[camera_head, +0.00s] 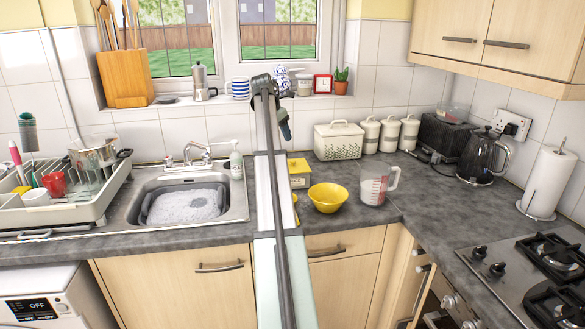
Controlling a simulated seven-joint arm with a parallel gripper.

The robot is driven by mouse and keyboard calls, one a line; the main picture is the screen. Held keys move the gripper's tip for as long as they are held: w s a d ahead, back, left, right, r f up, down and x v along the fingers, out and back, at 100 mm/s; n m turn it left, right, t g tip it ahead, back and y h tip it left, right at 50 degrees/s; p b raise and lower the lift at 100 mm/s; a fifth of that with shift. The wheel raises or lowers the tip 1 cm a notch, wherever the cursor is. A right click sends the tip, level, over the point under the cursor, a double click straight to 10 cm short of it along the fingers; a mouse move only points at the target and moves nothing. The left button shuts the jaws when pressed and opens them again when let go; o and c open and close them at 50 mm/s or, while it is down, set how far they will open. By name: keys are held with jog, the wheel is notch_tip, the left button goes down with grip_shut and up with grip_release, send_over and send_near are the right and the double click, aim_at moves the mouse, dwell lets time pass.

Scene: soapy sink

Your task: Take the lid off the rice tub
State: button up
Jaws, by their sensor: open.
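A small tub (300,180) with a yellow lid (298,165) stands on the worktop just right of my arm, and the lid is on it. I take this to be the rice tub, but I cannot read its label. My arm hides its left side. My gripper (286,131) hangs above and behind it in the picture, in front of the window sill and tiles, apart from the tub. It is small and dark here, and nothing shows in it.
A yellow bowl (328,198) and a measuring jug (373,190) stand to the right of the tub. The soapy sink (243,208) and dish rack (106,196) are left. Worktop (430,190) right of the jug is clear.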

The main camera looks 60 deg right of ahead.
send_near(292, 161)
jog(key=x, duration=0.2)
jog(key=shift+s+d+f, duration=0.2)
jog(key=shift+d, duration=0.15)
jog(key=shift+w+x, duration=0.15)
jog(key=shift+x, duration=1.4)
jog(key=shift+w+x, duration=0.1)
jog(key=shift+x, duration=1.4)
grip_shut()
